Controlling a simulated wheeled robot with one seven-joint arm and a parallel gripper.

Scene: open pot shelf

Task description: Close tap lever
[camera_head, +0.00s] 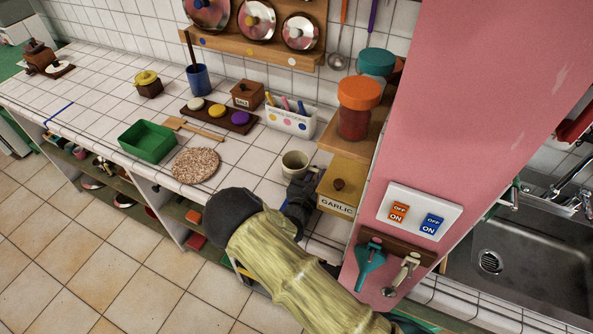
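A metal tap (572,174) stands behind the steel sink (536,268) at the right edge, beyond the pink partition. Its far part is cut off by the picture edge, and I cannot make out clearly which part is its lever or how it is set. My gripper (306,186) is dark and sits left of the partition, over the tiled counter, between a cream mug (294,163) and the yellow GARLIC box (343,187). It is well away from the tap. My arm hides part of it, so its opening and any contact with the mug or box are unclear.
The pink partition (480,90) separates my gripper from the sink. It carries a switch plate (419,211) and hanging tools (370,264). A round cork-like mat (195,165), green tray (148,142) and white marker holder (290,121) stand on the counter. Its left part has free room.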

